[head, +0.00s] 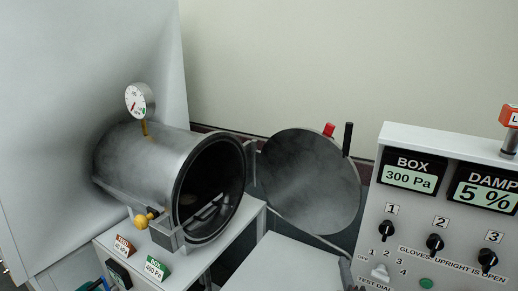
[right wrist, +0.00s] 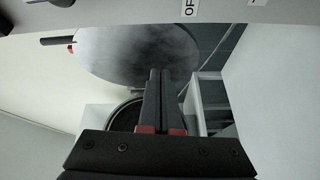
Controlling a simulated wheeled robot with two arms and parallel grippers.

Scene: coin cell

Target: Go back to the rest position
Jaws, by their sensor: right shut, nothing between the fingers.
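My right gripper (right wrist: 160,75) shows in the right wrist view with its two dark fingers together, shut and empty. Beyond its fingertips is the round metal door (right wrist: 125,45), with clear space between as far as I can tell. In the head view I cannot make out a gripper clearly. My left gripper is not in view. The metal chamber (head: 150,165) lies on its side at the left with its dark mouth open, and its round door (head: 308,182) stands swung open to the right.
A control box (head: 400,140) with displays reading 300 Pa and 5 % stands at the right. A gauge (head: 138,101) rises from the chamber. Brown (head: 124,246) and green (head: 157,268) tags stand before it. A bare pale surface (head: 285,268) lies between chamber and box.

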